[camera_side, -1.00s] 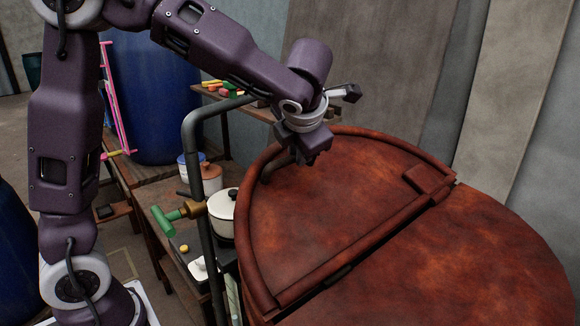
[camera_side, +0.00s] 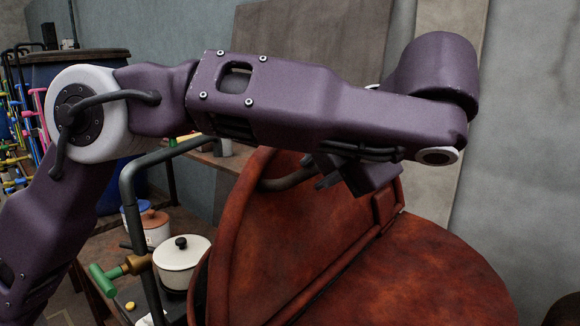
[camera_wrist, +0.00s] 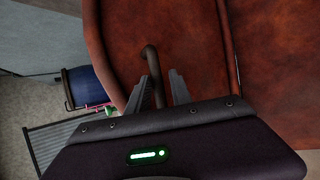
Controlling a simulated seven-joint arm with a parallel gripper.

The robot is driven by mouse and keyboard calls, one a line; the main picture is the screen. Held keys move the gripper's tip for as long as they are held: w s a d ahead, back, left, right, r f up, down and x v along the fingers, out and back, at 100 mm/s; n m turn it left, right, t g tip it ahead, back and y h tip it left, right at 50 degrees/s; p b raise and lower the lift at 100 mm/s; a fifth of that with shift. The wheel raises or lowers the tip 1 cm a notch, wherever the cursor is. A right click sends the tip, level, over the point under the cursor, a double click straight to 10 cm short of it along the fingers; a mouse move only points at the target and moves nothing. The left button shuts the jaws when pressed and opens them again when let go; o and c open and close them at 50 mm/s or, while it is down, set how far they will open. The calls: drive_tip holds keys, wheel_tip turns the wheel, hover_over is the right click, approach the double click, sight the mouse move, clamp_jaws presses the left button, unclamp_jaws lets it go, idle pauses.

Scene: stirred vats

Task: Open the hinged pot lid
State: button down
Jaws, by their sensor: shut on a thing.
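The hinged lid (camera_side: 275,235) is a rust-red half-round plate with a raised rim; it is tilted up from the vat's fixed top half (camera_side: 420,275). The lid also fills the middle of the wrist view (camera_wrist: 190,35). A dark curved bar handle (camera_side: 288,181) stands off the lid near its rim. My gripper (camera_side: 325,172) is at this handle, partly hidden by my arm. In the wrist view my gripper's two fingers (camera_wrist: 163,88) are on either side of the handle (camera_wrist: 150,58), shut on it.
A bent grey pipe (camera_side: 130,205) rises left of the vat, with a green-handled valve (camera_side: 107,279) on it. A cream pot (camera_side: 181,262) and other small pots stand on a bench behind the pipe. A wall and upright panels (camera_side: 310,50) stand behind the vat.

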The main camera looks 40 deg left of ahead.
drive_tip(key=d+f+y, duration=0.1)
drive_tip(key=d+f, duration=0.1)
drive_tip(key=d, duration=0.4)
drive_tip(key=shift+d+m, duration=0.25)
drive_tip(key=shift+m, duration=0.05)
drive_tip(key=shift+f, duration=0.15)
drive_tip(key=c, duration=1.4)
unclamp_jaws()
drive_tip(key=shift+w, duration=0.1)
drive_tip(key=shift+o, duration=0.2)
drive_tip(key=shift+r, duration=0.2)
drive_tip(key=shift+a, duration=0.15)
